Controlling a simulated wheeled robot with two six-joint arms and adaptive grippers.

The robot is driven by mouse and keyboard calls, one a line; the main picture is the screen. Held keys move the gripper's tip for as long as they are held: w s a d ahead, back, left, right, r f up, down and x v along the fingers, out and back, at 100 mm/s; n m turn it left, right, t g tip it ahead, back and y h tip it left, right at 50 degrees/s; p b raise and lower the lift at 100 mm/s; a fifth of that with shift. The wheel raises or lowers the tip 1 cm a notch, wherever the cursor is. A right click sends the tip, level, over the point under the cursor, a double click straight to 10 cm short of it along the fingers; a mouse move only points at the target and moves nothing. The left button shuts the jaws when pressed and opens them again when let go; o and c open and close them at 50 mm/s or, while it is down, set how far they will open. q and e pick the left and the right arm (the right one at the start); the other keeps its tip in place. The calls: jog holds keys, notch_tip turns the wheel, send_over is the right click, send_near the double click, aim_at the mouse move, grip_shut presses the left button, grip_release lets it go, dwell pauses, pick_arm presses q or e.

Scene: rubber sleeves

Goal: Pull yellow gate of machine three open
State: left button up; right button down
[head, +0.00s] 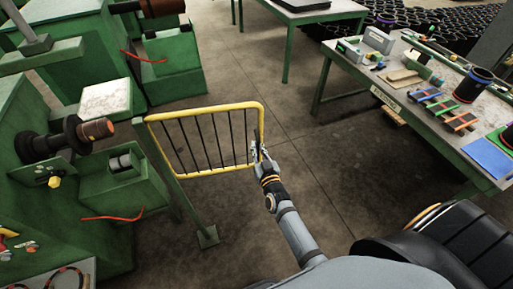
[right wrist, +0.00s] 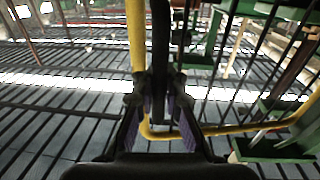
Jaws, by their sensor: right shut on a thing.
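The yellow gate (head: 205,109) is a yellow tube frame with thin dark upright bars. It is attached at its left end to a green post (head: 175,186) beside a green machine and extends to the right over the floor. My right gripper (head: 259,152) is at the gate's right end. In the right wrist view, the fingers of my right gripper (right wrist: 158,88) are shut around a dark upright bar of the gate, beside the yellow tube (right wrist: 137,35). My left gripper is not in view.
Green machines (head: 60,110) stand along the left. A workbench (head: 395,85) with tools and coloured parts is at the right. A dark rounded object (head: 460,235) is at the lower right. Grey floor (head: 330,150) is clear between the gate and the bench.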

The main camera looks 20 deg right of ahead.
jog(key=c, duration=1.4)
grip_release()
jog(key=shift+d, duration=0.2)
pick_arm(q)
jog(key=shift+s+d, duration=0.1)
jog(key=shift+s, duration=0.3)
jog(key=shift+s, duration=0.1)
pick_arm(e)
jog(key=shift+a, duration=0.1)
jog(key=s, duration=1.2)
jog(key=shift+a, duration=0.45)
jog(key=shift+f, duration=0.1)
